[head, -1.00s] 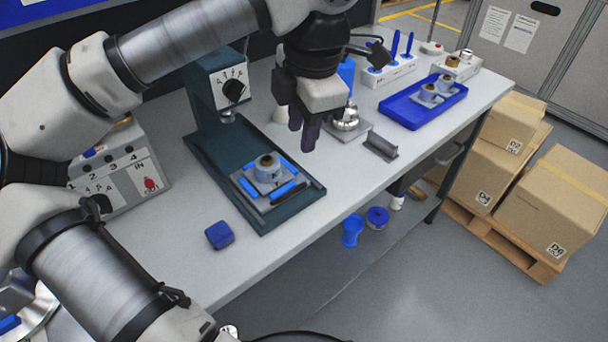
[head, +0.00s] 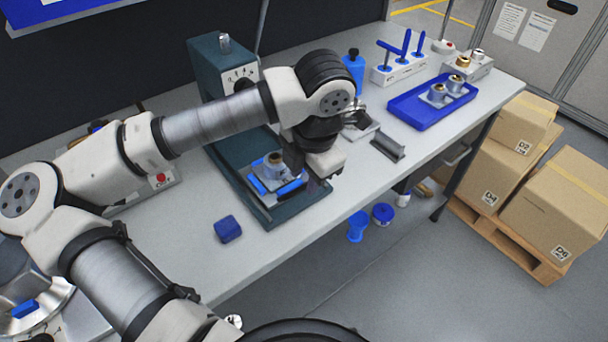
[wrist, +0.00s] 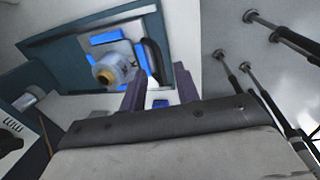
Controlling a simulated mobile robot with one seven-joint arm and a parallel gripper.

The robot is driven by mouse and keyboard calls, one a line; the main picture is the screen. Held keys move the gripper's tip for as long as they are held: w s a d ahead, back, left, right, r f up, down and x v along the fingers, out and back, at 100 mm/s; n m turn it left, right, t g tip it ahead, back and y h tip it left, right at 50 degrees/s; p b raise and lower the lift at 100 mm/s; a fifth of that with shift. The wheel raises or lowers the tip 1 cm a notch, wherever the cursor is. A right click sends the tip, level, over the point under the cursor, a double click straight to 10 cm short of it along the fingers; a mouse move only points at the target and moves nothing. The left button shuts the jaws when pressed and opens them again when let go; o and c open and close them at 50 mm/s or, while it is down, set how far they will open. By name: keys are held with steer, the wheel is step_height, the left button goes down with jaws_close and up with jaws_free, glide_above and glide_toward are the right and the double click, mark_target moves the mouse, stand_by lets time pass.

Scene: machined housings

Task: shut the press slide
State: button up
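The press (head: 215,85) is a dark teal frame with a flat base plate on the bench. Its slide (head: 268,200) sits out toward the front of that base, clear of the press head. A grey housing with a tan top (head: 274,165) stands upright on the slide between blue blocks. In the wrist view the slide carries a dark curved handle (wrist: 154,62) beside the housing (wrist: 112,70). My gripper (head: 300,168) is at the slide's front right; its two fingers (wrist: 160,68) are apart and hold nothing. Whether a finger touches the handle I cannot tell.
A grey bracket (head: 388,146) and a blue tray (head: 405,108) with housings stand to the right. A control box (head: 160,185) is partly hidden behind my arm.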

steer(key=shift+w+a+f, duration=0.1)
steer(key=shift+w+f, duration=0.05)
steer(key=shift+f, duration=0.8)
steer(key=shift+c, duration=0.2)
jaws_close()
